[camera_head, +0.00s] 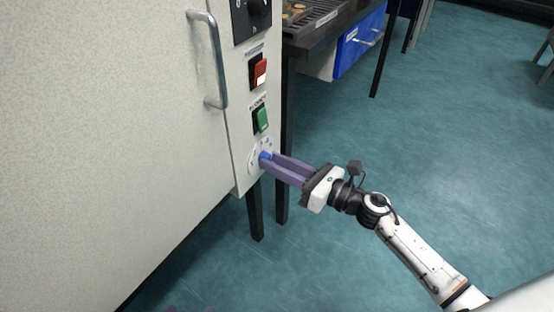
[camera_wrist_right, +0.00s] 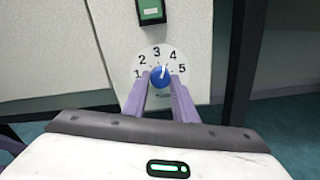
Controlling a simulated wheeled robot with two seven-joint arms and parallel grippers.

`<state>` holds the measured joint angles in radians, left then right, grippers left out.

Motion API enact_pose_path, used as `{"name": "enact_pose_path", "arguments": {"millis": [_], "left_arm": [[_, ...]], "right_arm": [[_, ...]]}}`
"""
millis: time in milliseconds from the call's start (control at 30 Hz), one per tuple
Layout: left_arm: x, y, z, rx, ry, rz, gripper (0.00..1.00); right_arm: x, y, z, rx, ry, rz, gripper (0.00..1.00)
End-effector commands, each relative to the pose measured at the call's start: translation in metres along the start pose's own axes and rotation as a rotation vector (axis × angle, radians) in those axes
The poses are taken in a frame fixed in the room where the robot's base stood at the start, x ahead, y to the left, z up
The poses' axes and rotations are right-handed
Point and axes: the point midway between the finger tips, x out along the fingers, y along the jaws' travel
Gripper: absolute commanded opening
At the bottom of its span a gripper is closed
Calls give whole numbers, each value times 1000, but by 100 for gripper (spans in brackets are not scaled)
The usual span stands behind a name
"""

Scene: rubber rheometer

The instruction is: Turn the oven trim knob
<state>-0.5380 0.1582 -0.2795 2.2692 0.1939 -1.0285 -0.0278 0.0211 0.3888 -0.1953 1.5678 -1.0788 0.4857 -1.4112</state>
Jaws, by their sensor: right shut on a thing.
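The oven trim knob (camera_head: 265,156) is small and blue, on a white round dial at the bottom of the machine's narrow control panel. In the right wrist view the knob (camera_wrist_right: 160,77) sits in the middle of the dial, which bears the numbers 1 to 5. Its white pointer mark leans slightly right of straight up, toward the 4. My right gripper (camera_head: 266,158) reaches in from the right with its purple fingers shut on the knob, one on each side. In the right wrist view the fingers (camera_wrist_right: 160,88) flank the knob's lower part.
Above the dial are a green rocker switch (camera_head: 261,119), a red switch (camera_head: 259,72) and a black dial panel. A metal door handle (camera_head: 208,60) stands out to the left. A dark table with a blue drawer unit (camera_head: 358,45) is behind. Open floor lies to the right.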

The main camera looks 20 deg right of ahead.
Motion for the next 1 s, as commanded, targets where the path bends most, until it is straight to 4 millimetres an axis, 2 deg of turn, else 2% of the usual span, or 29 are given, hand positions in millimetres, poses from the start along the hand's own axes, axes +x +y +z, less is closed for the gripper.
{"name": "enact_pose_path", "arguments": {"millis": [600,1000], "left_arm": [[-23,-10,-8,-62,101,-60,55],[-36,-15,-10,-80,149,-89,55]], "right_arm": [[0,1,3,584,1,-1,3],[-1,1,2,859,1,-2,3]]}}
